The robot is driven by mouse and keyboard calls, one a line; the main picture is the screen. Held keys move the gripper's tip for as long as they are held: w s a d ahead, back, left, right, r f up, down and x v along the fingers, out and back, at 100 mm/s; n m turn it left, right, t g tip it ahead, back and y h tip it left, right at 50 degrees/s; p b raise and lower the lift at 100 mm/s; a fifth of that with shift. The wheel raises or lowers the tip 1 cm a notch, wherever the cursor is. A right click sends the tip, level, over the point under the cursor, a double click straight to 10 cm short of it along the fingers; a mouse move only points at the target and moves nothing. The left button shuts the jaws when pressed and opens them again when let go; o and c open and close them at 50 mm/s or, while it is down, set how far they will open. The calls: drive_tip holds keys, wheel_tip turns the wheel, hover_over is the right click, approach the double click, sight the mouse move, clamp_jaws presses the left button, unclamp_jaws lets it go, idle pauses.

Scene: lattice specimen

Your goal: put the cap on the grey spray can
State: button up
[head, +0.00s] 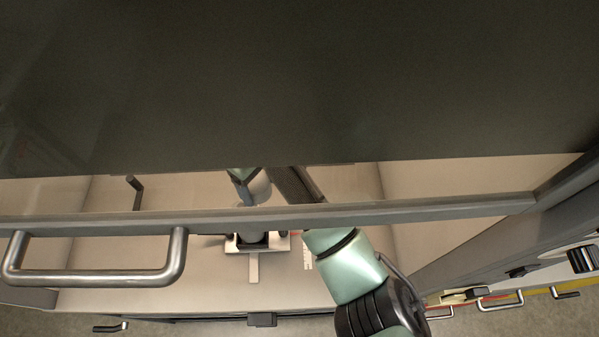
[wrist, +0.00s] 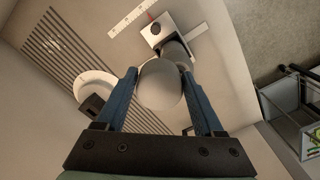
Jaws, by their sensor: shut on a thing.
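My gripper (wrist: 159,72) has its blue fingers shut on a pale grey, rounded thing that looks like the cap (wrist: 160,87). Just beyond it in the wrist view is a grey cylinder, apparently the spray can (wrist: 178,50); the held cap partly hides it. I cannot tell whether cap and can touch. In the head view the can (head: 250,232) stands in a dark opening of a pale holder (head: 281,243). The holder also shows in the wrist view (wrist: 168,20). In the head view the frame bar crosses between gripper and can and hides part of both.
A dark panel (head: 300,80) and a grey frame bar (head: 400,212) with a metal handle (head: 95,277) cross in front of the pale enclosure. A ruler (wrist: 132,18) lies beside the holder. A white round dish (wrist: 95,82) and a slotted strip (wrist: 58,45) are to the left.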

drive_tip(key=a+r+n, duration=0.1)
drive_tip(key=s+a+r+n+p, duration=0.1)
drive_tip(key=shift+a+r+n, duration=0.1)
drive_tip(key=shift+a+n, duration=0.2)
drive_tip(key=shift+s+a+r+n+p, duration=0.1)
drive_tip(key=shift+s+a+n+p, duration=0.05)
drive_tip(key=shift+a+n+p, duration=0.4)
wheel_tip(320, 180, down, 5)
drive_tip(key=b, duration=0.5)
drive_tip(key=o, duration=0.8)
drive_tip(key=shift+c, duration=0.2)
drive_tip(key=c, duration=0.7)
